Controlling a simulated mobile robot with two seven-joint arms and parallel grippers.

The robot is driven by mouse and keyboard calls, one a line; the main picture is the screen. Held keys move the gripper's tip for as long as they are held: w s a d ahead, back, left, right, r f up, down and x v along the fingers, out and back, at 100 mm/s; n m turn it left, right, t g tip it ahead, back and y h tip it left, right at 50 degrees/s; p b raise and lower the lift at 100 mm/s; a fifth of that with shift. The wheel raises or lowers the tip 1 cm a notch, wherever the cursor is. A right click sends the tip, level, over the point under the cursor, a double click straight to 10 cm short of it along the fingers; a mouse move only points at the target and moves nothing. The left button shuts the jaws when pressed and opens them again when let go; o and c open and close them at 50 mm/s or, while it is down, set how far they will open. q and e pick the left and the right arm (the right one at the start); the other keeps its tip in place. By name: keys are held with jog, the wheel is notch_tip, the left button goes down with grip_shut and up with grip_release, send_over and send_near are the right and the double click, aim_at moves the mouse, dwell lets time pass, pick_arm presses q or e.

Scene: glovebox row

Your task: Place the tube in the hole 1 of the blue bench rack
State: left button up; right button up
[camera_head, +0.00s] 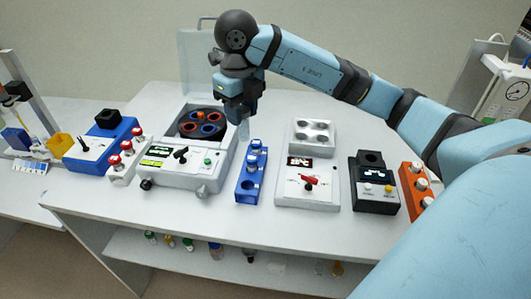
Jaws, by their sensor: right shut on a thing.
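The blue bench rack (240,192) stands near the middle of the table in the head view. Capped tubes (253,160) stand in its far part, and an open hole shows towards its near end. The hole numbers are too small to read. My right gripper (240,121) comes in from the upper right and is shut on a pale, see-through tube (243,131). The tube hangs roughly upright above and just behind the far end of the rack, beside the centrifuge. Its upper part is hidden by the fingers. My left gripper is out of view.
A white centrifuge (160,177) with an open lid stands left of the rack. A white hotplate-like device (318,194), a black device (377,202) and an orange rack (409,178) stand to the right. A white rack with red-capped tubes (126,147) stands further left.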

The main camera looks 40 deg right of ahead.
notch_tip(320, 180, down, 20)
jog(key=shift+f, duration=0.1)
dwell(0.4)
jog(key=shift+f, duration=0.1)
jog(key=o, duration=0.9)
